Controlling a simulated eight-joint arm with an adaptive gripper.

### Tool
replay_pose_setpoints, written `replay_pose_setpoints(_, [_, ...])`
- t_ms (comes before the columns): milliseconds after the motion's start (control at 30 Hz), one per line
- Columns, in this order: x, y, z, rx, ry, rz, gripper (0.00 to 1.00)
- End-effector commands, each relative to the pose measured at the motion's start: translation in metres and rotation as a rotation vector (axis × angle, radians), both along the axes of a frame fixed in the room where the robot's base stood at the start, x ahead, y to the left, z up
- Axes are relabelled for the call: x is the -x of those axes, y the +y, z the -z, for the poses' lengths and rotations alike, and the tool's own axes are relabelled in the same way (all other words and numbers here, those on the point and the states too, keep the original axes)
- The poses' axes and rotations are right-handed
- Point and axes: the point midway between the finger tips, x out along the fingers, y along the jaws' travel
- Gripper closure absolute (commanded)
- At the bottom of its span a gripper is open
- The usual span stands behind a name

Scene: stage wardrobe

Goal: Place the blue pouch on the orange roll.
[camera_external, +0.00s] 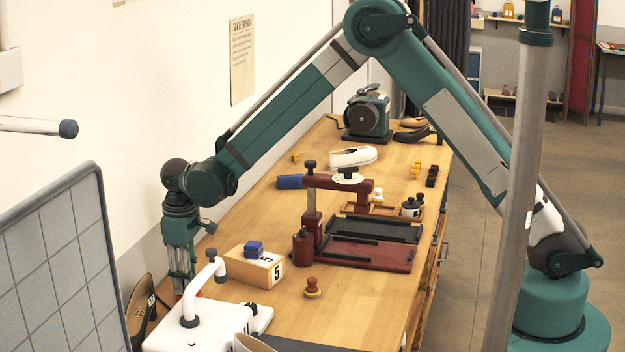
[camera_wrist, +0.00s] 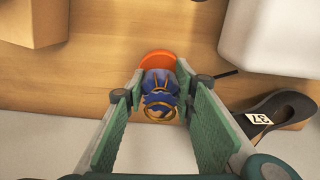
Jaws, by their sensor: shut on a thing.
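My gripper (camera_external: 182,286) points down at the far left edge of the bench, behind the white machine. In the wrist view, my gripper (camera_wrist: 163,95) is shut on the blue pouch (camera_wrist: 158,84), which has gold-coloured trim and a ring. The orange roll (camera_wrist: 156,58) shows as a rounded orange edge just beyond the pouch; the pouch hides the rest of it. A small orange-red patch of the roll (camera_external: 198,294) shows beside the fingers in the external view. I cannot tell whether the pouch touches the roll. The pouch cannot be made out in the external view.
A wooden box (camera_external: 256,268) marked 5, with a blue object (camera_external: 253,247) on top, stands close right of my gripper. A white machine (camera_external: 205,325) with a raised arm is in front. A dark shoe (camera_wrist: 275,112) tagged 37 lies nearby. A red-brown press (camera_external: 365,254) stands farther right.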

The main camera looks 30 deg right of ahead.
Motion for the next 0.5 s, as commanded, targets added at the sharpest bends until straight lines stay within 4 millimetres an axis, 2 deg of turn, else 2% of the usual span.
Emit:
replay_pose_setpoints(267, [-0.0001,0.0001,0.0040,0.000,0.000,0.000,0.83])
replay_pose_setpoints(300, [-0.0001,0.0001,0.0038,0.000,0.000,0.000,0.71])
replay_pose_setpoints(400, [-0.0001,0.0001,0.0032,0.000,0.000,0.000,0.58])
replay_pose_setpoints(500, [0.0000,0.0000,0.0031,0.000,0.000,0.000,0.58])
